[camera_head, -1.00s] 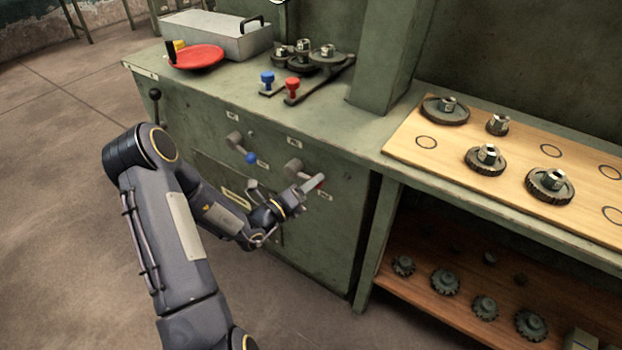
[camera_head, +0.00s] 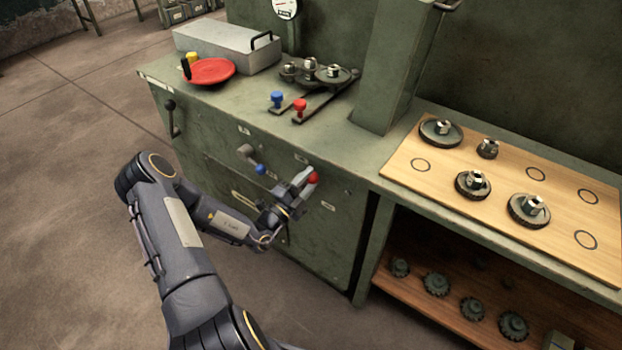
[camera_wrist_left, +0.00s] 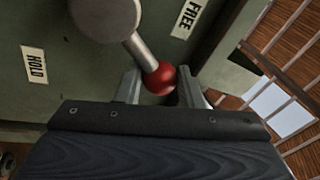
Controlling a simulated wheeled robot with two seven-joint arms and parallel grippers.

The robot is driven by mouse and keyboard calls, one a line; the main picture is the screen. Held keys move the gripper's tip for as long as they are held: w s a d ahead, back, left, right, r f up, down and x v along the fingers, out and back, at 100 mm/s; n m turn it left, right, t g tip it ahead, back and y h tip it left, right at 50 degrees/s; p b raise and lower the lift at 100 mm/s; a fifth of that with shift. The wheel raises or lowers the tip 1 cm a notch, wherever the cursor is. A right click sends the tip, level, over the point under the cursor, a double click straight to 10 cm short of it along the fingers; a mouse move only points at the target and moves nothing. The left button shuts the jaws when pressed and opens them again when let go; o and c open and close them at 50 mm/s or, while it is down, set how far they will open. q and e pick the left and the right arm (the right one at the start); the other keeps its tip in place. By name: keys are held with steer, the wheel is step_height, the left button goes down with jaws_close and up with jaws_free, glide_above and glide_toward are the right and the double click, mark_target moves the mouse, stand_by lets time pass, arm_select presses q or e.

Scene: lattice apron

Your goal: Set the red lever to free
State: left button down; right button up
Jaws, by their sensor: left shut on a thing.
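The red lever (camera_head: 313,178) is on the green cabinet's front panel. Its grey hub (camera_wrist_left: 105,14) and red ball knob (camera_wrist_left: 160,78) show in the left wrist view. The arm of the lever points between the FREE plate (camera_wrist_left: 187,17) and the HOLD plate (camera_wrist_left: 35,65), somewhat nearer FREE. My left gripper (camera_head: 307,183) is at the knob, partly covering the hub in the head view. The wrist view shows its fingers (camera_wrist_left: 157,86) on either side of the knob, shut on it. My right gripper is not in view.
A blue-knobbed lever (camera_head: 260,169) is close left of the red one on the panel, with a black-knobbed lever (camera_head: 170,104) farther left. The bench top holds a red dish (camera_head: 208,72) and a grey box (camera_head: 220,40). A wooden board (camera_head: 450,205) with gears is at right.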

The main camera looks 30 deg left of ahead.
arm_select(q)
steer(key=shift+a+r+n, duration=0.2)
steer(key=shift+a+n, duration=0.05)
steer(key=shift+n, duration=0.25)
steer(key=shift+p, duration=0.3)
steer(key=c, duration=1)
jaws_free()
steer(key=shift+a, duration=0.1)
steer(key=v, duration=0.7)
steer(key=shift+s, duration=0.4)
steer(key=shift+f, duration=0.1)
